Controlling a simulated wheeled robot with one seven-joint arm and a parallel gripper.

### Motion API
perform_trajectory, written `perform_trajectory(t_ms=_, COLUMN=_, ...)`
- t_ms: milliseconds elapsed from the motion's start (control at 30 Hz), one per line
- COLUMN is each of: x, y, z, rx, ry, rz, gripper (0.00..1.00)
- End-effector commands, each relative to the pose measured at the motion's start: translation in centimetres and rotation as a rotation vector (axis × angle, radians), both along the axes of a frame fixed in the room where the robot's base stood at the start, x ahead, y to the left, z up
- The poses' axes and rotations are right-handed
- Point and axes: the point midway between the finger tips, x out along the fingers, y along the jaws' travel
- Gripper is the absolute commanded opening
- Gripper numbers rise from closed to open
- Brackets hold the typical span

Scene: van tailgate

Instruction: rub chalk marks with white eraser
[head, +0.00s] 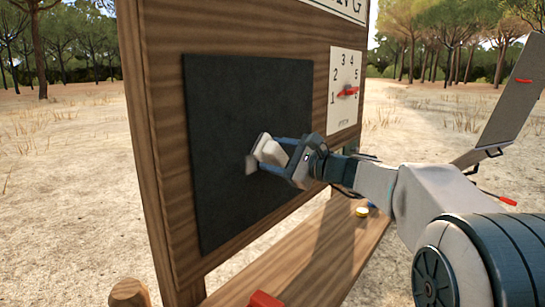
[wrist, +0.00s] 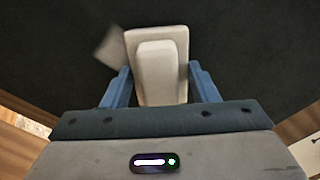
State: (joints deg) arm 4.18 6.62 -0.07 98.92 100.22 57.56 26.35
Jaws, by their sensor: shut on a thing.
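My gripper (head: 276,153) is shut on the white eraser (head: 270,150), a pale block with a wider pad on its far side. In the wrist view the eraser (wrist: 160,72) sits between the blue fingers, its pad facing the blackboard (wrist: 250,50). The blackboard (head: 240,110) is dark and upright on a wooden stand. A pale grey chalk mark (head: 251,165) shows just left of the eraser, and the wrist view shows this patch (wrist: 111,47) partly behind the pad. The eraser is at or very near the board; contact cannot be told. Any marks behind it are hidden.
A numbered dial panel (head: 345,90) with a red pointer is on the stand right of the board. A wooden shelf (head: 310,255) below holds a small yellow-and-white thing (head: 361,211) and a red thing (head: 264,299) at its near end.

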Motion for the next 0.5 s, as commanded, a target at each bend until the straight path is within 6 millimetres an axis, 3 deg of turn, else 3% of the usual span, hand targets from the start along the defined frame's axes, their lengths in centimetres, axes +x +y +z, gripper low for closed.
perform_trajectory(t_ms=500, x=2.5, y=-2.2, z=0.0, rx=0.000, ry=0.001, rz=0.001, gripper=0.36)
